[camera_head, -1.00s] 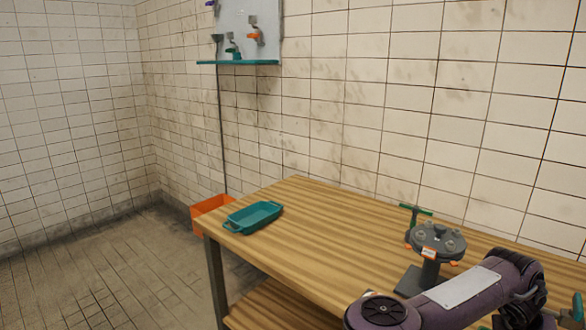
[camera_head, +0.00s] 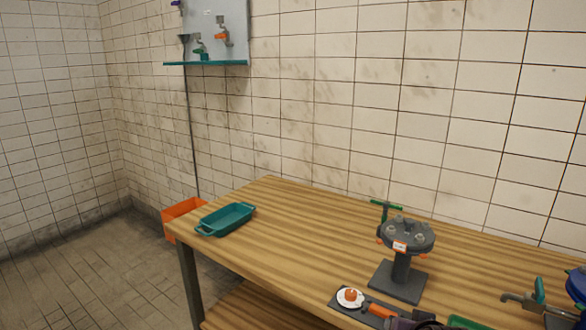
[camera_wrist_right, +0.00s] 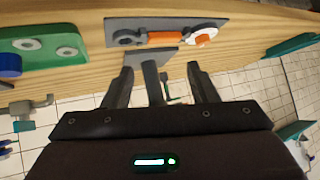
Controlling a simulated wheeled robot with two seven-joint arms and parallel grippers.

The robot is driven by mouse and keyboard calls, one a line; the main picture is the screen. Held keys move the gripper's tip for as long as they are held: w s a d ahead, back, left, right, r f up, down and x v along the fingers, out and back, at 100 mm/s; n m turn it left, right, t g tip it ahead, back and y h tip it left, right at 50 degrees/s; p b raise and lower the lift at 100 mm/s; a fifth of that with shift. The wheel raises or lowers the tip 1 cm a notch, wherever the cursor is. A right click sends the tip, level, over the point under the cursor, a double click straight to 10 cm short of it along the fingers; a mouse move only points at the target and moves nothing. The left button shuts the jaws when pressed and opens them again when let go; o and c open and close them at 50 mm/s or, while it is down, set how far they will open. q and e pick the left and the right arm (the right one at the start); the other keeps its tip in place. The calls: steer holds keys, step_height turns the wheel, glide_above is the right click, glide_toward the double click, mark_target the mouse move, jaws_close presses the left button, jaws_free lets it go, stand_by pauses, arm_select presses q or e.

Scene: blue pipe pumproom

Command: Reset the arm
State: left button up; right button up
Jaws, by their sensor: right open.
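My right gripper (camera_wrist_right: 159,70) shows in the right wrist view with its two fingers apart and nothing gripped. The grey pedestal stand (camera_head: 401,268) with a round dark head stands on the wooden table in the head view. Its grey base and post (camera_wrist_right: 153,78) appear beyond and between the fingers in the wrist view, apart from them. A grey plate with an orange-handled tool (camera_wrist_right: 165,37) and a white disc lies on the table. In the head view that plate (camera_head: 345,301) is at the bottom edge. My left gripper is in neither current view.
The wooden table (camera_head: 290,235) is clear between the teal tray (camera_head: 226,219) and the stand. An orange bin (camera_head: 181,209) sits on the floor beyond the table's left end. Tools and a blue part crowd the right edge. A wall board (camera_head: 215,25) has a teal shelf.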

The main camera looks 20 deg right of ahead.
steer(key=s+a+f+n+g+y, duration=0.3)
steer(key=s+a+f+n+g, duration=0.5)
steer(key=s+a, duration=0.75)
step_height(320, 180, down, 31)
steer(key=t, duration=0.1)
steer(key=s+d+f, duration=0.1)
steer(key=s+f, duration=0.8)
steer(key=s, duration=0.1)
steer(key=s+d+f+g, duration=0.1)
steer(key=s+d+f, duration=0.1)
steer(key=s+f, duration=0.8)
steer(key=shift+s+d+n, duration=0.3)
steer(key=shift+s+n, duration=0.1)
steer(key=shift+s, duration=0.05)
